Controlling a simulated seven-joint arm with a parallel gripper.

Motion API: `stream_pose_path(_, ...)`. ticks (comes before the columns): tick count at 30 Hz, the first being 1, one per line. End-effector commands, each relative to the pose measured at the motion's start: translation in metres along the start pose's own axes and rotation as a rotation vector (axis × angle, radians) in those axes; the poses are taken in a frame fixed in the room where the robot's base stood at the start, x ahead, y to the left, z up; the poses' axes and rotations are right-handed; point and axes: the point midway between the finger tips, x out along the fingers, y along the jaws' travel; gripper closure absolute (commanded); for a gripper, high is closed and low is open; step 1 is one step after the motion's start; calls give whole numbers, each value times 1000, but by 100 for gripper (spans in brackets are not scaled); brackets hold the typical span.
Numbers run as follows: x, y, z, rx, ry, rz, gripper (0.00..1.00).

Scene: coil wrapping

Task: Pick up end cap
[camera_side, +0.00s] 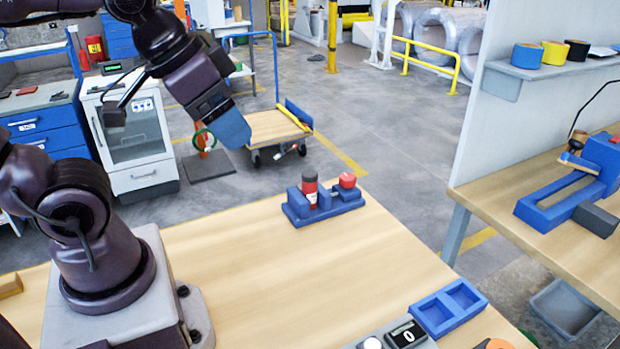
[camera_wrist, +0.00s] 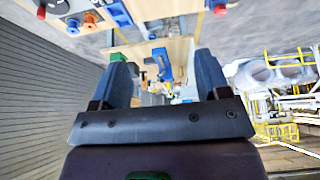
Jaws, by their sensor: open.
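My gripper (camera_side: 234,130) is raised high at the upper left of the side view, above and behind the wooden table and apart from everything on it. In the wrist view its two blue fingers (camera_wrist: 164,72) stand wide apart with nothing between them. No part is clearly recognisable as the end cap. A blue fixture (camera_side: 325,210) at the table's back edge holds a black-and-red cylinder (camera_side: 310,188) and a red round-topped piece (camera_side: 347,181). A blue two-compartment tray (camera_side: 412,318) at the front right looks empty. An orange piece (camera_side: 496,344) is cut off by the bottom edge.
A counter box reading 0 (camera_side: 406,334) sits at the table's front edge. The middle of the wooden table (camera_side: 270,280) is clear. A second bench at the right carries a blue device (camera_side: 560,205), beneath a shelf (camera_side: 545,72) with several tape rolls.

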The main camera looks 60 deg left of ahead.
Motion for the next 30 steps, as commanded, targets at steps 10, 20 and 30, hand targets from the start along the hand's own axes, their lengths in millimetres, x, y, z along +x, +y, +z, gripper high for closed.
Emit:
stream_pose_path(10, 0, 0, 0, 0, 0, 0, 31)
stream_pose_path(20, 45, -8, -8, -44, -206, 23, 31)
stream_pose_path(30, 146, -70, -50, -395, -355, -149, 31)
